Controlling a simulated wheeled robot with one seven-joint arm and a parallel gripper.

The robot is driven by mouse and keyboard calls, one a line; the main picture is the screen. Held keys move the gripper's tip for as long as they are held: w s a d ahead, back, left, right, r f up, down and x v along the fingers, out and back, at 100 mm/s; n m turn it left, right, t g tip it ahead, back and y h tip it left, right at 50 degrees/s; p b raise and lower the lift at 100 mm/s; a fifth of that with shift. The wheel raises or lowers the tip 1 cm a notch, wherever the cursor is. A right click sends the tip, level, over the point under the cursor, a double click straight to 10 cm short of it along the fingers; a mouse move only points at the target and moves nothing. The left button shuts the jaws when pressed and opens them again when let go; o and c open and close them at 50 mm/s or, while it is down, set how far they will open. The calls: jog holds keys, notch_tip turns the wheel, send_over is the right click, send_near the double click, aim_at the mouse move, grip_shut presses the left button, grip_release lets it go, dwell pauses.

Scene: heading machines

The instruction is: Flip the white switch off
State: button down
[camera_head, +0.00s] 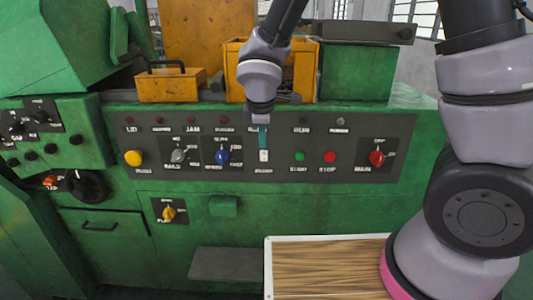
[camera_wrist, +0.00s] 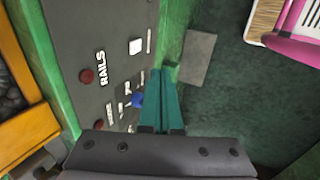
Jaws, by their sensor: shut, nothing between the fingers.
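The white switch (camera_head: 264,156) is a small pale rocker on the dark control panel (camera_head: 350,130) of a green machine, between the blue knob and the green button.
Near the switch are a blue knob (camera_head: 222,156), a green button (camera_head: 300,156) and a red button (camera_head: 329,157). A red knob (camera_head: 377,158) sits farther right. Orange bins (camera_head: 171,86) stand on the ledge above.

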aim_at(264, 151)
jog(key=shift+w+d+f, duration=0.15)
jog(key=shift+w+f, duration=3.95)
jog(key=shift+f, duration=0.15)
jog(key=shift+w+r, duration=0.1)
jog(key=shift+w, duration=0.2)
